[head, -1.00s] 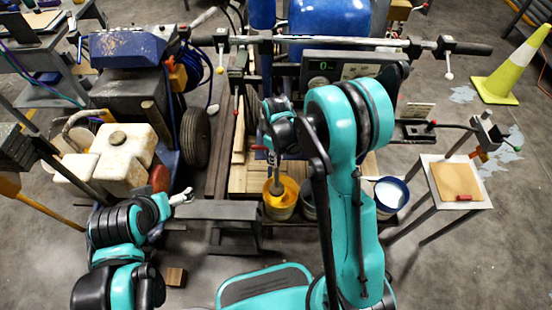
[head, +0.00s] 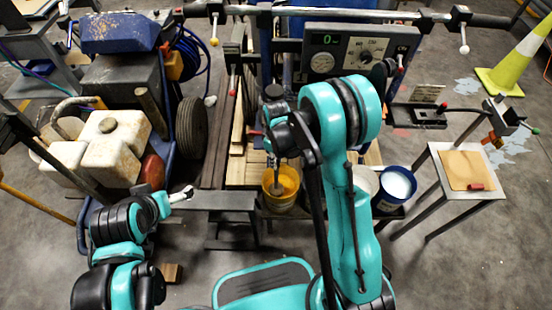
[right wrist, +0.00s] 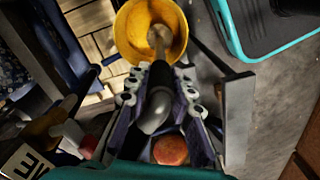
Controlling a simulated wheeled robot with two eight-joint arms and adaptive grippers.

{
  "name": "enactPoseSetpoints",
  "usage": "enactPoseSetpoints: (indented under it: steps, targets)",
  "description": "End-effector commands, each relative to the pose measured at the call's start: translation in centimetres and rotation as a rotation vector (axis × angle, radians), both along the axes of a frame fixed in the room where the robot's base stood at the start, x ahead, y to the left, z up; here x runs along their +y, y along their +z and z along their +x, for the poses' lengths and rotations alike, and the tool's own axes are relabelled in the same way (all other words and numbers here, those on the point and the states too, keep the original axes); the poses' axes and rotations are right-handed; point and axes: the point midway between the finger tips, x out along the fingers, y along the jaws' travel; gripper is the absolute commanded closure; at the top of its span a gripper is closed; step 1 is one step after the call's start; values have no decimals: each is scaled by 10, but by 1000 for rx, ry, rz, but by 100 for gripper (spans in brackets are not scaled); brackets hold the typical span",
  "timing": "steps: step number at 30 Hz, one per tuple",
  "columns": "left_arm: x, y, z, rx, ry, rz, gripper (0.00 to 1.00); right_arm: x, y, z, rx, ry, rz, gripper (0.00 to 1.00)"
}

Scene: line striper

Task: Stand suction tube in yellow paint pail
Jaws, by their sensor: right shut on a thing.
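The yellow paint pail (head: 289,200) stands near the middle of the head view, and its yellow inside shows at the top of the right wrist view (right wrist: 133,35). My right gripper (right wrist: 160,88) is shut on the suction tube (right wrist: 157,42), above the pail. The tube's dark upper part is between the fingers, and its lower end overlaps the pail's mouth. I cannot tell whether it touches the bottom. My arm partly hides the right gripper in the head view (head: 279,150). My left gripper (head: 182,194) is away to the left, with no visible object; its opening is unclear.
A blue pail with white contents (head: 396,188) stands to the right, past my right arm. A grey metal stand (head: 215,200) is left of the yellow pail. A control panel (head: 345,52) and handlebar (head: 350,14) stand behind. A small table (head: 464,168) is at right.

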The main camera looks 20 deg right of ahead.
Motion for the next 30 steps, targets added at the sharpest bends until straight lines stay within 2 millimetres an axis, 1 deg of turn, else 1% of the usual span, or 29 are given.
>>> enactPoseSetpoints:
  steps: [1,6,24,30]
  targets:
    - [0,-2,0,0,0,0,0,0,-8,0,0,0,0,100]
    - [0,-6,0,0,0,0,0,0,-27,0,0,0,0,100]
    - [0,-4,0,0,0,0,0,0,-99,0,0,0,0,100]
    - [0,-4,0,0,0,0,0,0,-118,1,0,0,0,100]
